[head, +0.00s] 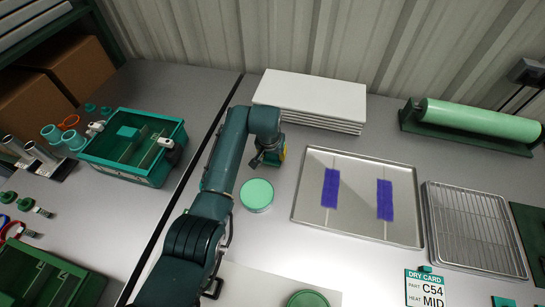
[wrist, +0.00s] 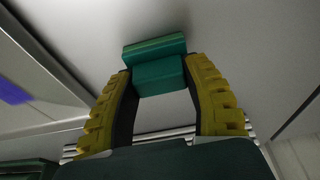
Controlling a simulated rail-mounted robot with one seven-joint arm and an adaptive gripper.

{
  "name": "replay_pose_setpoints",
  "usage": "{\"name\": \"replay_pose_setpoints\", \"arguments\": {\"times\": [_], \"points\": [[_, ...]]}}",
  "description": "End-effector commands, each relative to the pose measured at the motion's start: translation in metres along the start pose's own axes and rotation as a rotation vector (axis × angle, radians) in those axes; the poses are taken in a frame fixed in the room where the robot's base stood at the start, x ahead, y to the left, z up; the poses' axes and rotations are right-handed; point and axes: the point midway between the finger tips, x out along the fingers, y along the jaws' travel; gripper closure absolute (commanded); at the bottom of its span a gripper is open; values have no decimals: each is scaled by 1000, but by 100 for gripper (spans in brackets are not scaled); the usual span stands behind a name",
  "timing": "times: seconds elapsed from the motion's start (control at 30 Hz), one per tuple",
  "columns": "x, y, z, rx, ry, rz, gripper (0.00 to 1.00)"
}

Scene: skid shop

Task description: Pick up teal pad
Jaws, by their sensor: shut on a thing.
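The teal pad (wrist: 158,75) is a small block with a wider ridge at its far end. It sits between the two yellow ribbed fingers of my gripper (wrist: 160,80) in the wrist view, touched on both sides. My gripper is shut on it. In the head view my gripper (head: 270,156) points down just in front of the white stack, and the arm and gripper mostly hide the pad there. I cannot tell how far the pad is from the table.
A white board stack (head: 310,98) stands behind my gripper. A round mint-green tin (head: 257,195) is in front of it. A metal tray (head: 358,205) with two purple strips and a wire rack (head: 475,230) lie right. A green bin (head: 125,170) is left.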

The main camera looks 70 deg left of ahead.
Motion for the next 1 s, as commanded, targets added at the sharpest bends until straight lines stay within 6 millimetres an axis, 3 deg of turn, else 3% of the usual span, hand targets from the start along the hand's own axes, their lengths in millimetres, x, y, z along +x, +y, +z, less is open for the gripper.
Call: {"name": "replay_pose_setpoints", "arguments": {"times": [0.27, 0.53, 0.7, 1.0], "points": [[-7, 0, -2, 0, 1, 0, 88], [-68, 0, -20, 0, 3, 0, 88], [-92, 0, -26, 0, 0, 0, 88], [-96, 0, -27, 0, -1, 0, 88]]}}
